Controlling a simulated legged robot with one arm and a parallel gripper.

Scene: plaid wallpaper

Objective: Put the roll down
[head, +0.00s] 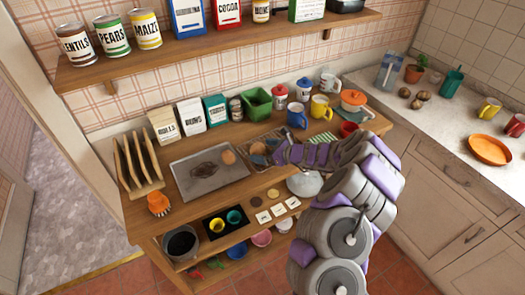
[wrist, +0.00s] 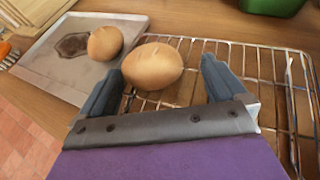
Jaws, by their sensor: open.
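A light brown roll (wrist: 152,66) sits on the wire cooling rack (wrist: 262,62), near its left edge in the wrist view. My gripper (wrist: 161,70) is open around it, one blue-grey finger on each side. The left finger is very close to the roll; a gap shows at the right finger. A second roll (wrist: 105,42) lies on the metal baking tray (wrist: 40,62) beside a dark stain. In the head view, this roll (head: 229,157) is at the right of the tray (head: 190,178). My gripper (head: 275,155) is low over the rack (head: 262,138), partly hiding it.
A green bin (head: 257,102), mugs and tins stand along the back of the wooden worktop. A wooden rack (head: 137,165) and an orange brush (head: 158,204) are at the left. A loaded shelf (head: 220,47) hangs above. Coins and cards lie on a lower shelf.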

